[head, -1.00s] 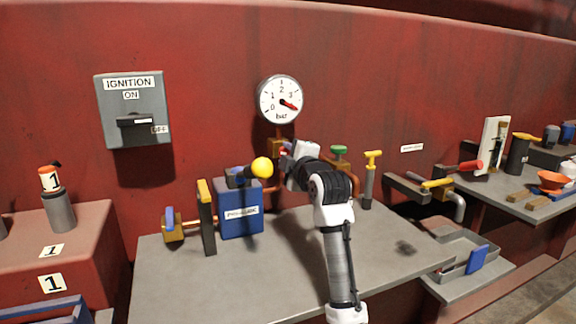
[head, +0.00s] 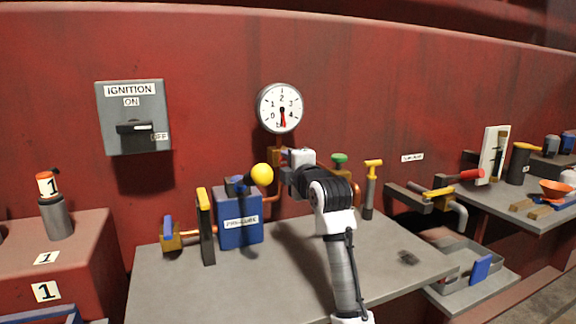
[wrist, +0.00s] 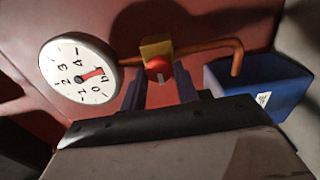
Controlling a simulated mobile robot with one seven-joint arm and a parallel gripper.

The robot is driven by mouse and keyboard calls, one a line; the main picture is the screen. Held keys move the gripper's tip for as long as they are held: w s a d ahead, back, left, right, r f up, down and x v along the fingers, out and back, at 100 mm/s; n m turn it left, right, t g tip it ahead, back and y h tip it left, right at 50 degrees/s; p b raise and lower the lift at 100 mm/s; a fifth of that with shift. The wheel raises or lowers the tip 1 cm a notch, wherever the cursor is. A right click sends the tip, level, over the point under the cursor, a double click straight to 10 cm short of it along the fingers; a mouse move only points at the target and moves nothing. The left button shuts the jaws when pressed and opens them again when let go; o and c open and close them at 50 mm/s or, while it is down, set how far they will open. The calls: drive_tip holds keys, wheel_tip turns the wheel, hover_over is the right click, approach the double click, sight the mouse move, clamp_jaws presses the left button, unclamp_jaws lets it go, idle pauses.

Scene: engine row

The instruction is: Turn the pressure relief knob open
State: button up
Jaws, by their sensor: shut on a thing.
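The red pressure relief knob (wrist: 158,68) shows in the wrist view on the front of a brass valve block (wrist: 155,48), with a copper pipe running to the right. My gripper's dark fingers (wrist: 160,88) reach up to both sides of the knob and are shut on it. In the head view my gripper (head: 286,168) is at the valve under the gauge and hides the knob. The round white gauge (head: 280,107) hangs above the valve. Its red needle points nearly straight down, between 0 and 4. The gauge also shows in the wrist view (wrist: 75,77).
A blue box (head: 240,218) with a yellow-balled lever (head: 262,174) stands left of my gripper. A green knob (head: 339,158) and a yellow-handled pump (head: 373,164) stand right. The grey bench (head: 230,285) is clear in front.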

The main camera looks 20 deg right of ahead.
drive_tip(key=o, duration=1)
drive_tip(key=shift+c, duration=0.2)
drive_tip(key=shift+s, duration=0.1)
drive_tip(key=s+b, duration=0.1)
drive_tip(key=s, duration=1.2)
drive_tip(key=shift+s+d+b, duration=0.2)
drive_tip(key=shift+s+b, duration=0.1)
drive_tip(key=shift+b, duration=0.1)
